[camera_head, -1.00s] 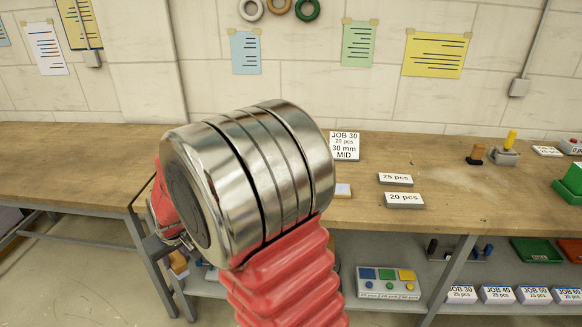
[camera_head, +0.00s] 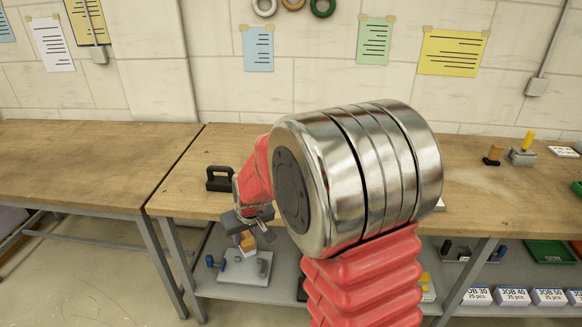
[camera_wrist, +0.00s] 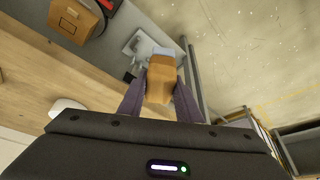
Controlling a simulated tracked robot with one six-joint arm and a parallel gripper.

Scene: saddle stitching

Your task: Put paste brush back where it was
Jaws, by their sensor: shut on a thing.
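The paste brush, with an orange-brown wooden body (camera_wrist: 161,80) and a pale blue end, sits between the two fingers of my gripper (camera_wrist: 160,98) in the wrist view. My gripper is shut on it. In the head view my gripper (camera_head: 250,218) hangs just in front of the workbench's front edge, with the brush's orange part (camera_head: 247,242) showing below it. My own arm covers much of the bench's middle. I cannot tell which spot the brush came from.
A black handled tool (camera_head: 220,179) stands on the workbench (camera_head: 188,203) behind my gripper. A grey fixture (camera_head: 247,268) lies on the lower shelf below it. A brown-knobbed tool (camera_head: 493,154) and a yellow-handled block (camera_head: 523,150) stand at the right. Left bench top (camera_head: 90,165) is clear.

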